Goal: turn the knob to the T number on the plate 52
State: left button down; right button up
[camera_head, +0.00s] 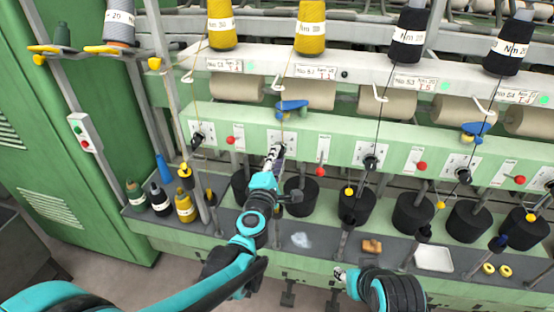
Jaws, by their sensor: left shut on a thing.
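The plate 52 (316,72) is a small white label on the pale rail, below a yellow cone; its fine print, including the T number, is too small to read surely. Below it on the green panel is a white dial plate (288,137). My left gripper (276,151) is at this dial, shut on its knob; the fingers hide the knob and its setting. My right gripper (340,273) is low in front of the shelf, away from the dials; I cannot tell whether it is open.
Other dials with black knobs (370,163) line the panel, with red buttons (322,171) between them. A blue lever (291,105) sits above the panel. Black cans (300,197) stand below it. The shelf holds small cones (185,206) and a white tray (433,258).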

pick_arm(q)
jog(key=shift+n, duration=1.2)
jog(key=c, duration=1.2)
grip_release()
jog(key=v, duration=1.2)
